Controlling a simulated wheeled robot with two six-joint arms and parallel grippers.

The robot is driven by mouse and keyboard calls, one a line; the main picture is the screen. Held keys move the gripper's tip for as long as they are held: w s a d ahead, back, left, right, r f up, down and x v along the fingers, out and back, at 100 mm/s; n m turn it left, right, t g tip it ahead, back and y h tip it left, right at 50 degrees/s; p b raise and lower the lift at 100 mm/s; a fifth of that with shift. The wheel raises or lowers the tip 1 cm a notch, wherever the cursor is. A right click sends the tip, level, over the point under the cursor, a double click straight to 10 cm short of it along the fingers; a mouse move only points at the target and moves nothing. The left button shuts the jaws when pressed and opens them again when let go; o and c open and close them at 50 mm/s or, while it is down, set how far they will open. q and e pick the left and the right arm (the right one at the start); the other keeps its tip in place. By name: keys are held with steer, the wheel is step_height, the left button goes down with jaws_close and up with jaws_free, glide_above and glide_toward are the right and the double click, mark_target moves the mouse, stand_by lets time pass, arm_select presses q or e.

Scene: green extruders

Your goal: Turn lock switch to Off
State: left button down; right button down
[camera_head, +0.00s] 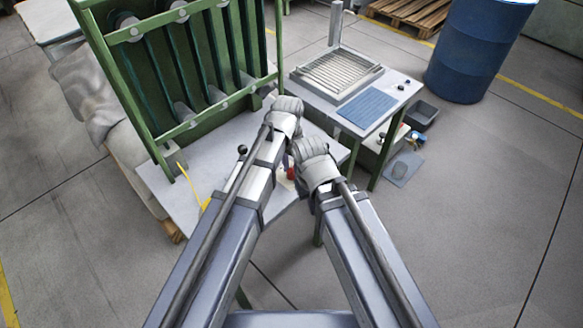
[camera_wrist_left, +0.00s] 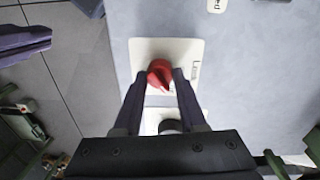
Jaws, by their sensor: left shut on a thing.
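The lock switch is a red knob (camera_wrist_left: 160,74) on a white plate (camera_wrist_left: 180,48), seen in the left wrist view. The plate is on a pale grey panel (camera_wrist_left: 260,70). My left gripper (camera_wrist_left: 158,80) has its two dark fingers on either side of the knob and is shut on it. In the head view my left gripper (camera_head: 287,106) is over the grey table by the green rack, and its fingertips are hidden. A small red part (camera_head: 291,173) shows between the arms there. My right gripper (camera_head: 312,150) is close beside the left one, its jaws unclear.
A green rack (camera_head: 150,75) stands behind the grey table (camera_head: 205,175). Right of it are a bench with a metal grate (camera_head: 337,73) and blue mat (camera_head: 366,107), and a blue barrel (camera_head: 475,50). The floor at right is mostly clear.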

mark_target(291, 168)
arm_select(q)
steer(key=shift+m, duration=0.9)
steer(key=shift+c, duration=2.3)
jaws_free()
step_height(291, 168, up, 8)
steer(key=p, duration=0.8)
steer(key=shift+w+a, duration=0.1)
steer(key=shift+w, duration=0.05)
steer(key=shift+f, duration=0.1)
